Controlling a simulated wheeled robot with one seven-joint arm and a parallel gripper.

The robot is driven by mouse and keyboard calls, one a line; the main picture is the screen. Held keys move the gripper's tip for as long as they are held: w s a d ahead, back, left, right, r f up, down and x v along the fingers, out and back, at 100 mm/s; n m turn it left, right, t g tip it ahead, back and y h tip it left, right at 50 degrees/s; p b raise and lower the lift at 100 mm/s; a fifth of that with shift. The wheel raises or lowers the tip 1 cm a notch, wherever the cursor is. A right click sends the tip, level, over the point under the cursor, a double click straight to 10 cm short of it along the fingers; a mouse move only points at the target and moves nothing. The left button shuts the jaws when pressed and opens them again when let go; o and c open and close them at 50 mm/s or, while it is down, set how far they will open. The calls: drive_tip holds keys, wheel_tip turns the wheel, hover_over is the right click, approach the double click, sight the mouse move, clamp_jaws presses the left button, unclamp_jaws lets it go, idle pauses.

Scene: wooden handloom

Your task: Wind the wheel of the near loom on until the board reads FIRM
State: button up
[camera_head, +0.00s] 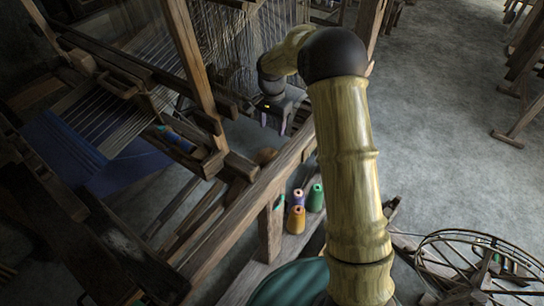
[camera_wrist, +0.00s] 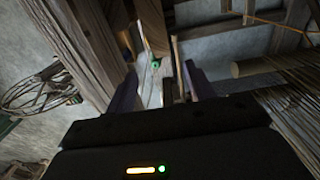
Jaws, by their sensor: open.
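The near loom (camera_head: 198,75) fills the left of the head view, with pale warp threads (camera_head: 118,112) and blue cloth (camera_head: 65,140). My gripper (camera_head: 280,128) hangs beside the loom's right side, above a long wooden rail (camera_head: 235,215). In the wrist view my gripper (camera_wrist: 161,88) is open, its two dark fingers apart. Nothing is clearly held between them; thin wooden parts and a small round green thing show beyond. I cannot pick out the loom's winding wheel or the reading board in either view.
Cones of orange (camera_head: 296,220) and green thread (camera_head: 316,198) stand on a low board right of the rail. A large spoked wheel (camera_head: 478,262) stands at lower right; it shows at left in the wrist view (camera_wrist: 38,92).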

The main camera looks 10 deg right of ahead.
wheel_tip(320, 180, down, 16)
drive_tip(key=shift+r+p, duration=0.15)
drive_tip(key=shift+p, duration=0.2)
clamp_jaws()
idle(0.3)
